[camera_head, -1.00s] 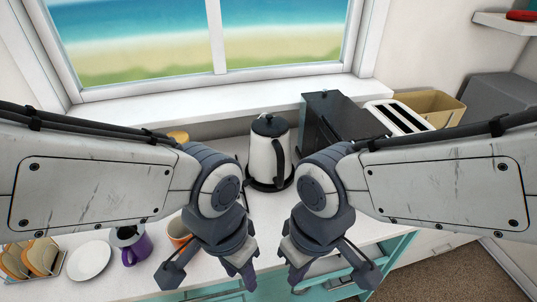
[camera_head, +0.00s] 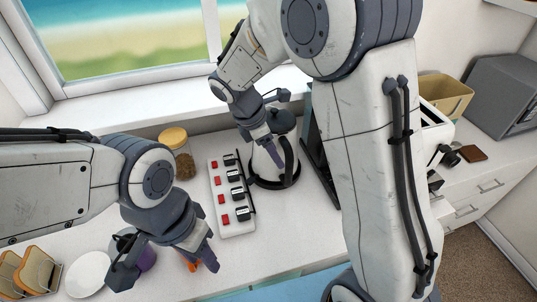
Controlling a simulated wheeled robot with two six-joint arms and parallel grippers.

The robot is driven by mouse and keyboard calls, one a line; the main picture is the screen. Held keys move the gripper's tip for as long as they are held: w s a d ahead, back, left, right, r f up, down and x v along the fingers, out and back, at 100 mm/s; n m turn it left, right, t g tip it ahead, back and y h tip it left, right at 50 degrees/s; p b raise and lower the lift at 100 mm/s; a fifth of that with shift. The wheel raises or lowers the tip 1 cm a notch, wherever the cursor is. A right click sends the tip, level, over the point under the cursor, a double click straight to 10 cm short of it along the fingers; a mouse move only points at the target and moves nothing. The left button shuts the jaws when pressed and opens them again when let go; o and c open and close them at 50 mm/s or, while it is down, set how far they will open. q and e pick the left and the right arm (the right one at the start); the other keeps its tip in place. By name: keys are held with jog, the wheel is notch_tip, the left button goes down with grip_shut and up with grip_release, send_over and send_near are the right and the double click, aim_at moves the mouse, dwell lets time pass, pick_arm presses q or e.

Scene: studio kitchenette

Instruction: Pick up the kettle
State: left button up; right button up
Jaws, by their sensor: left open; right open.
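The kettle (camera_head: 263,166) is white with a black handle (camera_head: 289,157) on its right side. It stands upright on its black base on the counter below the window. My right gripper (camera_head: 276,129) is open at the kettle's top, over the lid area, with a finger in front of the upper body. It hides the lid, and I cannot tell whether it touches the kettle. My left gripper (camera_head: 163,264) is open and empty, above the front of the counter, left of and nearer than the kettle.
A white strip with red switches and black plugs (camera_head: 226,216) lies just left of the kettle. A yellow-lidded jar (camera_head: 182,163) stands behind it. A dark appliance (camera_head: 320,165) stands close right.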

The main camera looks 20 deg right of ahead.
aim_at(286, 169)
jog(key=x, duration=0.2)
jog(key=p+x, duration=0.1)
jog(key=x, duration=0.4)
jog(key=shift+s+d+p, duration=0.25)
jog(key=shift+d+p, duration=0.05)
jog(key=shift+d+f, duration=0.1)
jog(key=shift+f, duration=0.35)
grip_shut()
jog(key=shift+w+r, duration=0.1)
jog(key=shift+w, duration=0.05)
dwell(0.5)
